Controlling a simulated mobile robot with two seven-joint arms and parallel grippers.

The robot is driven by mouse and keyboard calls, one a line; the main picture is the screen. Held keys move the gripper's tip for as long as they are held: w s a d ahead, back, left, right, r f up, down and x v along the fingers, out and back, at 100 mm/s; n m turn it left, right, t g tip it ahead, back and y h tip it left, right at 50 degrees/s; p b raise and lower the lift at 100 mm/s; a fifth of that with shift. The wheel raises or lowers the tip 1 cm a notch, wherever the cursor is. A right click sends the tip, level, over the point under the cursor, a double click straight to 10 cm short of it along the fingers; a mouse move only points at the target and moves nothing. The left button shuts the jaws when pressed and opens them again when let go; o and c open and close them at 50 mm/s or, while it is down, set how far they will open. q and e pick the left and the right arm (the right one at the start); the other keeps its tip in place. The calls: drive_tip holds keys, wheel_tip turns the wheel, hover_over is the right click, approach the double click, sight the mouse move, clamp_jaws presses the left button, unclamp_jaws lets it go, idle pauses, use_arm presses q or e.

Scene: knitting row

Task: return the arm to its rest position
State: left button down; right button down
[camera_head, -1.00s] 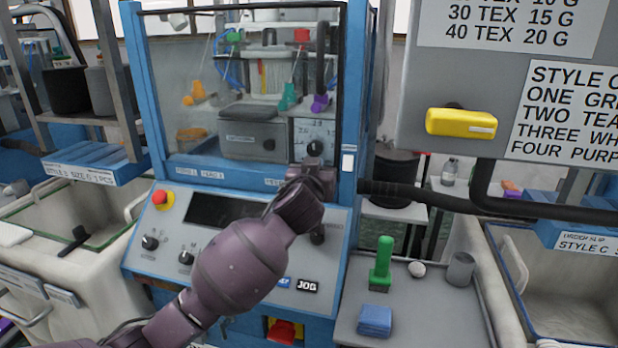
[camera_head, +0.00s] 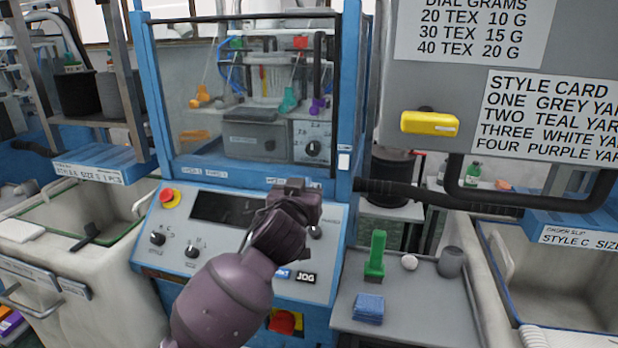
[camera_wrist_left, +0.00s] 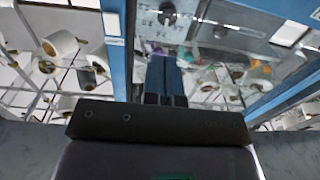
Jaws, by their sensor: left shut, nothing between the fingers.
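My left arm comes up from the bottom of the head view, with its dark purple wrist in front of the control panel (camera_head: 228,255) of the blue knitting machine (camera_head: 158,90). My left gripper (camera_head: 292,186) is at the panel's upper edge, below the window and its dial (camera_head: 313,148). In the left wrist view the left gripper's fingers (camera_wrist_left: 165,78) are together with nothing between them. Part of the panel behind the wrist is hidden. My right gripper does not show in either view.
Bins (camera_head: 70,240) stand at left and right.

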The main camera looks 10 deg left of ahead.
use_arm(q)
drive_tip(key=s+d+m+h, duration=0.2)
drive_tip(key=s+m+h, duration=0.1)
drive_tip(key=s+m, duration=0.15)
drive_tip(key=s+a+f+n+g, duration=0.1)
drive_tip(key=s+a+f, duration=0.4)
drive_tip(key=f, duration=0.5)
drive_tip(key=s+a+f+g+y, duration=0.1)
drive_tip(key=s+a+f+g, duration=0.1)
drive_tip(key=s+f, duration=0.75)
drive_tip(key=s+a+f+n+g, duration=0.1)
drive_tip(key=s+a+f, duration=0.3)
drive_tip(key=f, duration=0.7)
drive_tip(key=s+a+f+n+g+y, duration=0.1)
drive_tip(key=s+a+f+g, duration=0.1)
drive_tip(key=s+f, duration=0.5)
drive_tip(key=s, duration=0.4)
drive_tip(key=shift+s+a+f+g+y, duration=0.25)
drive_tip(key=shift+s+f+g+y, duration=0.05)
drive_tip(key=shift+s, duration=0.05)
